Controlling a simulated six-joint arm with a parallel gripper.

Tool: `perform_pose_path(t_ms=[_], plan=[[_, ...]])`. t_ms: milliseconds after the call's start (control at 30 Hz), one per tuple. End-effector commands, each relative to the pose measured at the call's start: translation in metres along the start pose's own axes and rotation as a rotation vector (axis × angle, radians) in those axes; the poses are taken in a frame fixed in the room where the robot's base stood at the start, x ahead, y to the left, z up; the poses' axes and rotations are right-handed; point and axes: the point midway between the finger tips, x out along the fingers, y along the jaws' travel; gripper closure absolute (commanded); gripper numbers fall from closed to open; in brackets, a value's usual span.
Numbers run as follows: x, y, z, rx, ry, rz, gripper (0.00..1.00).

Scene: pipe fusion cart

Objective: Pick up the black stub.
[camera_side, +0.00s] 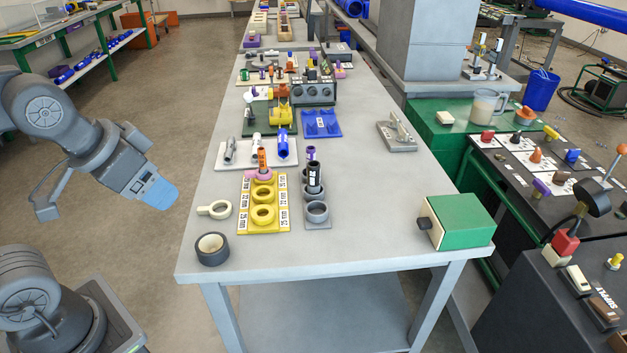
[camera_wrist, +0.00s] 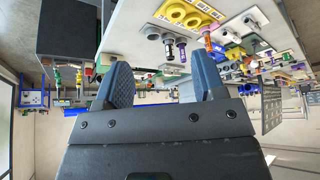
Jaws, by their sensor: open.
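The black stub (camera_side: 314,178) has a white label and stands upright at a grey holder (camera_side: 317,224) on the workbench. In the wrist view, the black stub (camera_wrist: 168,50) shows beyond my fingers, beside the grey holder (camera_wrist: 152,31). A purple stub (camera_side: 311,153) is just behind it. My gripper (camera_side: 161,192) is off the bench's left edge, well apart from the stub. In the wrist view, my gripper (camera_wrist: 163,80) has its two blue fingers spread with nothing between them. The stub's lower end is hidden in the holder.
A yellow holder (camera_side: 283,220) with an orange stub (camera_side: 262,160) stands left of the grey one. A green box (camera_side: 463,220) sits at right; the bench between is clear.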

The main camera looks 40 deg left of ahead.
Motion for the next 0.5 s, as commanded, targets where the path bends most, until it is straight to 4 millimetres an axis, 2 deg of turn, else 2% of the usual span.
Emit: perform_pose_path(t_ms=[167, 267, 367, 500], plan=[[-0.003, -0.001, -0.041, 0.198, -0.055, -0.016, 0.37], [0.001, 0.000, -0.079, 0.392, -0.108, -0.028, 0.37], [0.011, 0.001, -0.116, 0.591, -0.165, -0.034, 0.37], [0.035, 0.006, -0.166, 0.865, -0.247, -0.034, 0.37]])
